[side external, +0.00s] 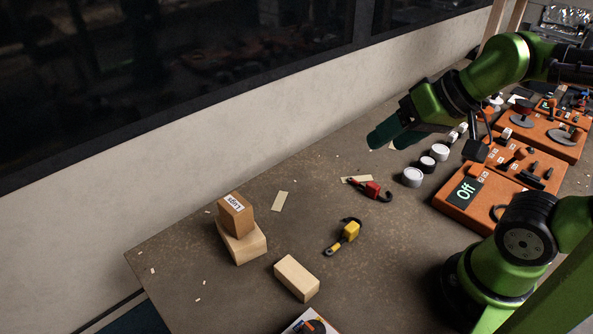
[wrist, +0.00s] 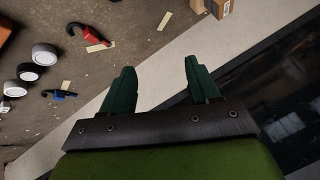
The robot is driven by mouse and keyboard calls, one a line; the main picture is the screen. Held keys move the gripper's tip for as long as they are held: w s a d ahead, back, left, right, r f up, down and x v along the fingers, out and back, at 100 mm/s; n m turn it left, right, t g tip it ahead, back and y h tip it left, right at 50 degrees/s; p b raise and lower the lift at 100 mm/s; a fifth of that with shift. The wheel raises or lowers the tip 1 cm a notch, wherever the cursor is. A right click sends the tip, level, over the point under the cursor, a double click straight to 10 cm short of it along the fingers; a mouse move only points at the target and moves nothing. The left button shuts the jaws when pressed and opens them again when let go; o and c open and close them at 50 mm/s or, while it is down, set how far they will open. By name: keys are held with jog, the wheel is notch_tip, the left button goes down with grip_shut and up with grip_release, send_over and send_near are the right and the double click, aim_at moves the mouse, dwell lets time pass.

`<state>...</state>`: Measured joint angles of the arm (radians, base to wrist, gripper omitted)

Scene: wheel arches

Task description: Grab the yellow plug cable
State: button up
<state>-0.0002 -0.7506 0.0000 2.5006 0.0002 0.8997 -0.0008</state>
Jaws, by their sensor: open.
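The yellow plug cable (side external: 349,231) lies on the brown table, a yellow block with a curved black cord and a black-tipped end. My gripper (side external: 378,138), with green fingers, is open and empty, raised above the far side of the table near the wall. It is well apart from the yellow plug cable. In the wrist view my fingers (wrist: 159,65) are spread.
A labelled box (side external: 235,216) sits on a wooden block (side external: 244,246) at the left; another wooden block (side external: 297,279) lies near the front. Several white and black round caps (side external: 412,177) stand right of the red plug. An orange panel (side external: 483,203) is further right. Table around the yellow plug is clear.

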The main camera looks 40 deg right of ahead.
jog(key=shift+c, duration=0.6)
jog(key=n+g+h, duration=0.2)
jog(key=n+g, duration=0.5)
jog(key=n, duration=1.5)
send_over(349, 228)
notch_tip(349, 228, down, 7)
jog(key=f, duration=1.2)
jog(key=shift+s+a, duration=0.1)
jog(key=shift+a, duration=0.25)
jog(key=shift+d+f, duration=0.2)
jog(key=shift+f, duration=1.1)
jog(key=shift+d+f, duration=0.2)
jog(key=shift+f, duration=1.1)
